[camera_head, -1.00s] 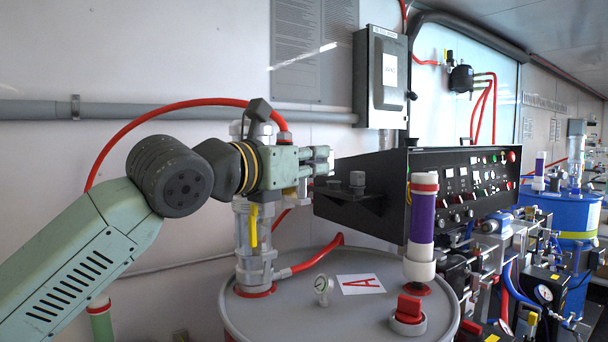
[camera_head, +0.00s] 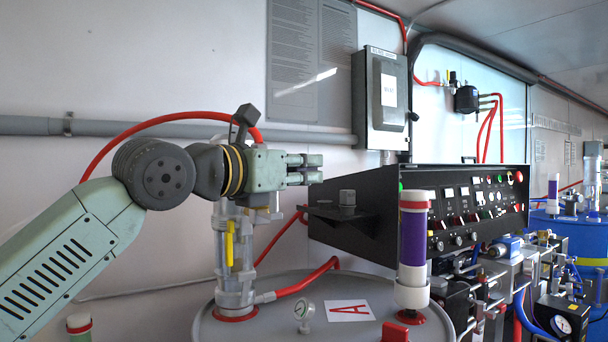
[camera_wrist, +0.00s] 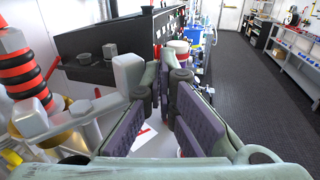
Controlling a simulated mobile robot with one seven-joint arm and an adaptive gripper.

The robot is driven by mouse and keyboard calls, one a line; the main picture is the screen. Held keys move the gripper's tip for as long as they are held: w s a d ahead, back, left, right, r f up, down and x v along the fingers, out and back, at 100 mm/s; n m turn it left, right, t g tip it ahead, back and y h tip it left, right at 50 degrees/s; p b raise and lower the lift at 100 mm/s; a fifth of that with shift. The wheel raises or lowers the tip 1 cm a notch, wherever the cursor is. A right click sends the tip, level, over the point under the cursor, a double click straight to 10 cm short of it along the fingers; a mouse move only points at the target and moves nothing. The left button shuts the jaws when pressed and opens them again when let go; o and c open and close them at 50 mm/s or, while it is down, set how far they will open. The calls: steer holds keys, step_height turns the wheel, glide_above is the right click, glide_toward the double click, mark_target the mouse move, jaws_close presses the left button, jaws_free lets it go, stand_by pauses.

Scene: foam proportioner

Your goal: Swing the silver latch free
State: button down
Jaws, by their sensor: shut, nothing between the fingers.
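I cannot pick out a silver latch for certain in either view. My gripper (camera_head: 318,168) is shut and empty. It points right, above the grey drum (camera_head: 268,310) and in front of the black control panel box's (camera_head: 345,222) left end. It also shows in the wrist view (camera_wrist: 168,72), with its dark purple finger pads close together. Below my gripper stands a clear and silver pump (camera_head: 236,265) with a yellow handle (camera_head: 229,243). In the wrist view, pale grey fittings (camera_wrist: 45,118) lie left of the fingers and hide part of what is behind.
A grey wall box (camera_head: 388,100) hangs above the control panel. A red hose (camera_head: 150,125) arcs behind my arm. Open floor (camera_wrist: 240,75) shows at the wrist view's right.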

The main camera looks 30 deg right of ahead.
steer(key=shift+w+d, duration=0.2)
steer(key=shift+d, duration=0.1)
stand_by(0.6)
